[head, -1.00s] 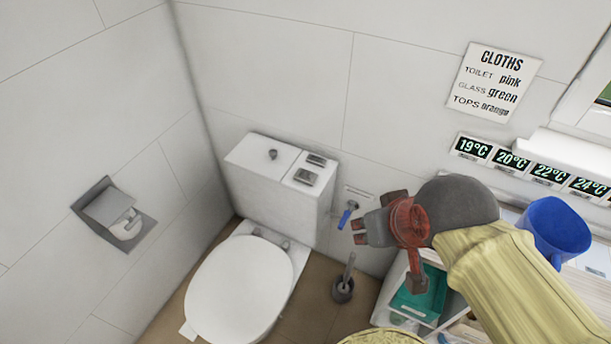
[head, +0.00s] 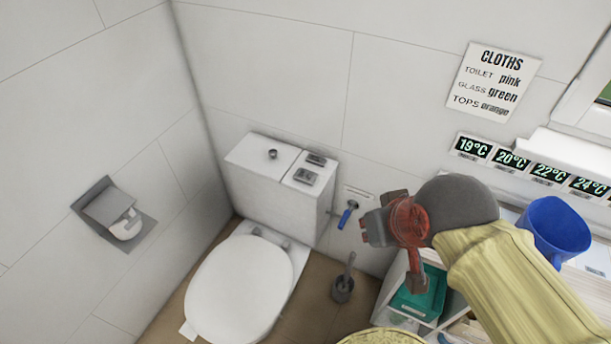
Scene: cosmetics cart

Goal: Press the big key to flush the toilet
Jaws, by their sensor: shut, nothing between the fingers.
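The white toilet cistern (head: 265,200) stands against the back wall, behind the closed white toilet lid (head: 238,285). On the right part of its top are two grey keys: a larger one (head: 306,176) nearer the front and a smaller one (head: 316,159) behind it. A small round knob (head: 272,154) is on the left part of the top. My gripper (head: 364,231) is shut and empty. It points left, to the right of the cistern and apart from it, beside the blue-handled valve. Both keys are unobstructed in view.
The blue valve handle (head: 345,217) is on the wall close to my fingertips. A toilet brush (head: 343,288) stands on the floor. A shelf with a teal box (head: 418,300) and a blue cup (head: 556,229) are at right. A paper holder (head: 113,213) is on the left wall.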

